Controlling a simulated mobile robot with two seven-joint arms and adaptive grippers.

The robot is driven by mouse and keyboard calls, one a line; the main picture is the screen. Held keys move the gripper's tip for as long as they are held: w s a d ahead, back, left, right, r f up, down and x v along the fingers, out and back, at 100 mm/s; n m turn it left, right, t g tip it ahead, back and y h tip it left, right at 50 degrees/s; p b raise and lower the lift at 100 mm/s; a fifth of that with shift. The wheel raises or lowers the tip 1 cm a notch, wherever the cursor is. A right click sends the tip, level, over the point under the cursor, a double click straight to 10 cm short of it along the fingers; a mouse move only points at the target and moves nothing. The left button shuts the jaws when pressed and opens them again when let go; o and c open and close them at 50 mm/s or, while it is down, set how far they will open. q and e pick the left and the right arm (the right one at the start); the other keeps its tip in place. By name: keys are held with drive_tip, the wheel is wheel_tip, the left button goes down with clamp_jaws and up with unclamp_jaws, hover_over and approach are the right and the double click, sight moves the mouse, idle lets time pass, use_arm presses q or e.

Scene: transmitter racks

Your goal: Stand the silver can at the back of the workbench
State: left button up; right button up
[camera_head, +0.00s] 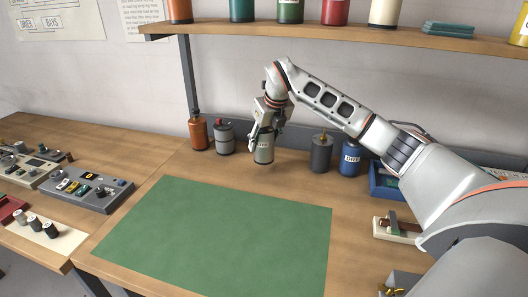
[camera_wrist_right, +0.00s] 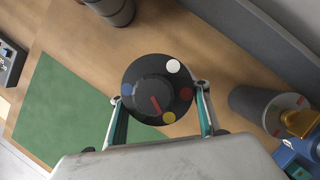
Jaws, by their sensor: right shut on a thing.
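The silver can (camera_head: 264,151) is a pale grey can with a label, upright at the back of the workbench (camera_head: 160,165). My right gripper (camera_head: 264,131) comes down from above and is shut on it. In the right wrist view its dark round top (camera_wrist_right: 157,92), with coloured dots and a red line, sits between my right gripper's fingers (camera_wrist_right: 160,122). I cannot tell whether its base touches the bench or is slightly above it. My left gripper is not in view.
A copper can (camera_head: 198,134) and a dark-banded grey can (camera_head: 224,138) stand left of the held can. A dark grey can (camera_head: 321,154) and a blue can (camera_head: 350,160) stand right. A green mat (camera_head: 215,235) lies in front. A shelf (camera_head: 320,33) with cans hangs above.

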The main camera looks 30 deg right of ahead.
sight(270, 132)
wheel_tip(270, 132, down, 4)
drive_tip(key=shift+r, duration=0.2)
drive_tip(key=shift+w+d+f, duration=0.15)
drive_tip(key=shift+w+f, duration=0.05)
drive_tip(key=shift+f, duration=0.15)
drive_tip(key=o, duration=1.4)
drive_tip(key=shift+f, duration=0.15)
drive_tip(key=shift+s, duration=0.1)
drive_tip(key=v, duration=1.2)
